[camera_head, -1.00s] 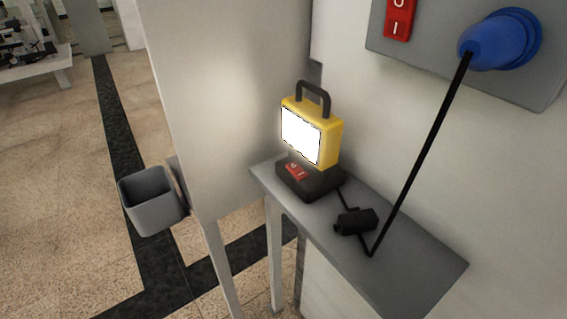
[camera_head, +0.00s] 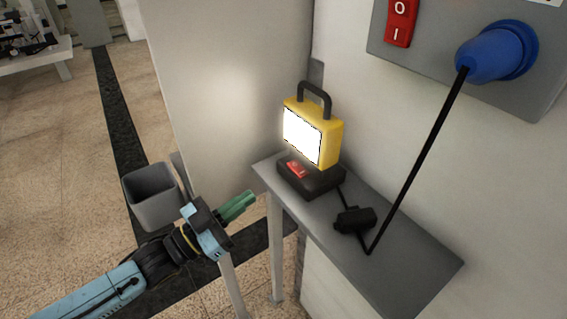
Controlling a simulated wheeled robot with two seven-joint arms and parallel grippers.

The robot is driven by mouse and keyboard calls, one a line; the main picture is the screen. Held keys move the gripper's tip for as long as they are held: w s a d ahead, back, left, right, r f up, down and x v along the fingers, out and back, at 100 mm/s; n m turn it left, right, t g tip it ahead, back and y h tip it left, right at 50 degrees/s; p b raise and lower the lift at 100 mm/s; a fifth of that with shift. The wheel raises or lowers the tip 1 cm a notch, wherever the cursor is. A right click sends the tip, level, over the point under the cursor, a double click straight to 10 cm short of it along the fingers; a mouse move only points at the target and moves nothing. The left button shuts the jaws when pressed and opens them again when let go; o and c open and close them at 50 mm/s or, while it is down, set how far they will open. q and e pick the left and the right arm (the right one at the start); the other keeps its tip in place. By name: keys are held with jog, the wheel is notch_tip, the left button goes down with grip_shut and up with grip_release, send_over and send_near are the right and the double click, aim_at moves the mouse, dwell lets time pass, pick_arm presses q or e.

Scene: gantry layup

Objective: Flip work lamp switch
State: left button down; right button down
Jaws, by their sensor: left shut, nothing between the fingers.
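A yellow work lamp (camera_head: 331,138) with a black handle stands on a narrow grey shelf, its panel glowing white. Its black base (camera_head: 316,184) carries a small red switch (camera_head: 297,169) on the front side. My left gripper (camera_head: 248,198), with green fingers, is shut and empty. It is to the left of the shelf's near left corner, lower in the picture than the lamp switch and apart from it. My right gripper is not in view.
The grey shelf (camera_head: 402,262) also holds a black cable block (camera_head: 354,220). A taut black cable runs up to a blue plug (camera_head: 494,54) on a wall panel with a red switch (camera_head: 401,20). A grey bin (camera_head: 152,198) hangs behind my left arm.

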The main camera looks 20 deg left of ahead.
aim_at(298, 169)
pick_arm(q)
jog(key=r, duration=0.1)
jog(key=r+h, duration=0.1)
jog(key=s+r+m+h, duration=0.1)
jog(key=shift+d, duration=0.3)
jog(key=x, duration=1)
jog(key=shift+f+p, duration=0.15)
jog(key=shift+p, duration=0.15)
